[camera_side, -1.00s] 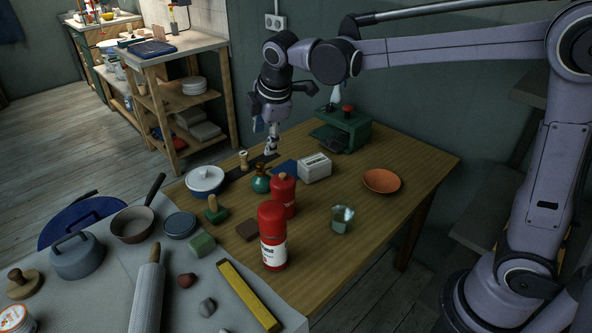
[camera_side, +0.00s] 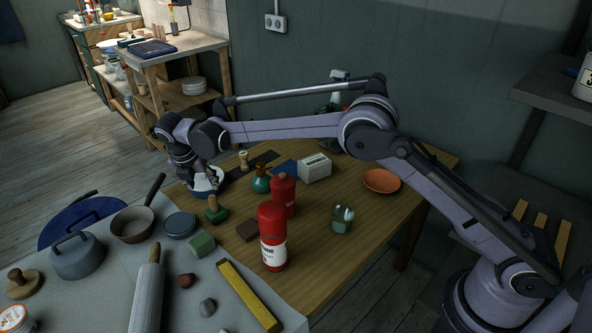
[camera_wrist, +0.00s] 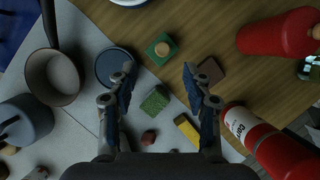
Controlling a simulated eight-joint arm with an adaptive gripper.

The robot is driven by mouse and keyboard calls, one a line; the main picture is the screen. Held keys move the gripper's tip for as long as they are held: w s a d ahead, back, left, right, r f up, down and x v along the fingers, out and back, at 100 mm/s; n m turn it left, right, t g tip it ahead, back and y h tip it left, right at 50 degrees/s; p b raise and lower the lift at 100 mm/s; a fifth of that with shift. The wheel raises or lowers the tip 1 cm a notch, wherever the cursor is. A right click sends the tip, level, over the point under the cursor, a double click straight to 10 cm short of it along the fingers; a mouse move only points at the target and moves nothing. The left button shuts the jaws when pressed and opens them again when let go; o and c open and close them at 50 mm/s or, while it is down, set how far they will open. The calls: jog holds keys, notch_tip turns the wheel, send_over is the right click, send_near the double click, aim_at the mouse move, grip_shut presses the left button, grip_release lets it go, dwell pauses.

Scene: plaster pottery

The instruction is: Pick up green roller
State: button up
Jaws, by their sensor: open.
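The green roller appears to be the green piece with a light wooden knob (camera_side: 215,211), standing on the wooden table near its left edge. In the wrist view the same piece (camera_wrist: 153,54) lies just beyond the fingertips, near the middle of the gap. My gripper (camera_wrist: 158,72) is open and empty, with its fingers well apart. In the side view my gripper (camera_side: 207,181) points down over the white-and-blue pot, above and behind the green piece; its fingers are hard to make out there.
A green sponge-like block (camera_side: 201,244) lies nearby on the grey worktop. A brown block (camera_side: 248,230), a red canister (camera_side: 272,252) and a second red container (camera_side: 283,184) stand right of the green piece. A blue round lid (camera_wrist: 114,66) lies to its left. Table near the orange dish (camera_side: 381,181) is clear.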

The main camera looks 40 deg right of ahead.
aim_at(211, 197)
jog(key=x, duration=0.5)
jog(key=shift+s+x, duration=0.15)
jog(key=shift+x, duration=1.15)
jog(key=shift+s+x, duration=0.15)
jog(key=shift+x, duration=1.15)
jog(key=shift+f, duration=0.1)
